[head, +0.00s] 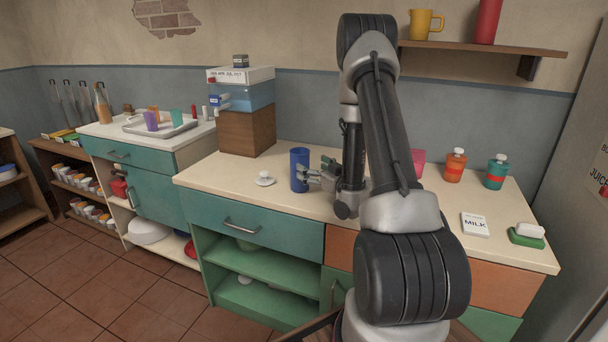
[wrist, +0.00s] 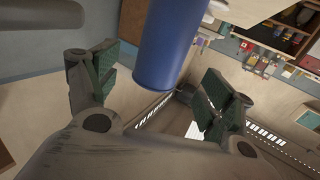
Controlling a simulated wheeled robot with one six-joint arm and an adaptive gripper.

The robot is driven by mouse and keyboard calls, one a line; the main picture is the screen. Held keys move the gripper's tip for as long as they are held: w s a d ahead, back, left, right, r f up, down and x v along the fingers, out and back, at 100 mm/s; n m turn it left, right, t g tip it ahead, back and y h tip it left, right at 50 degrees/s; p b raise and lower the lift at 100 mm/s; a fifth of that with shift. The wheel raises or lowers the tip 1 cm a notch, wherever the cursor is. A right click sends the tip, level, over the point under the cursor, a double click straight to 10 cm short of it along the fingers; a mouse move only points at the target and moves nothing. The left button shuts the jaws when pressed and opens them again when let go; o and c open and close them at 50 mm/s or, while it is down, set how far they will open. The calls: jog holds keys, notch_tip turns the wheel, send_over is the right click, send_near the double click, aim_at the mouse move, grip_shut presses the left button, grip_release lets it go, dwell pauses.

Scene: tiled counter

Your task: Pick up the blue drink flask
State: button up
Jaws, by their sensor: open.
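The blue drink flask (head: 299,170) stands upright on the cream counter, left of my gripper (head: 316,171). It is a plain blue cylinder. In the wrist view, the flask (wrist: 169,42) shows at the top, in line with the gap between the two open fingers of my gripper (wrist: 158,84). Clear space shows between each finger pad and the flask, and neither finger grips it. I cannot tell how far the flask reaches in between the pads. My arm hides part of the counter behind and to the right.
A small white lid-like piece (head: 264,179) lies left of the flask. A wooden block with a clear blue tank (head: 246,95) stands behind left.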

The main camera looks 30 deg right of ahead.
aim_at(300, 160)
jog(key=w, duration=0.5)
jog(key=w+a, duration=0.1)
jog(key=w, duration=0.1)
jog(key=shift+w, duration=0.25)
jog(key=c, duration=1.1)
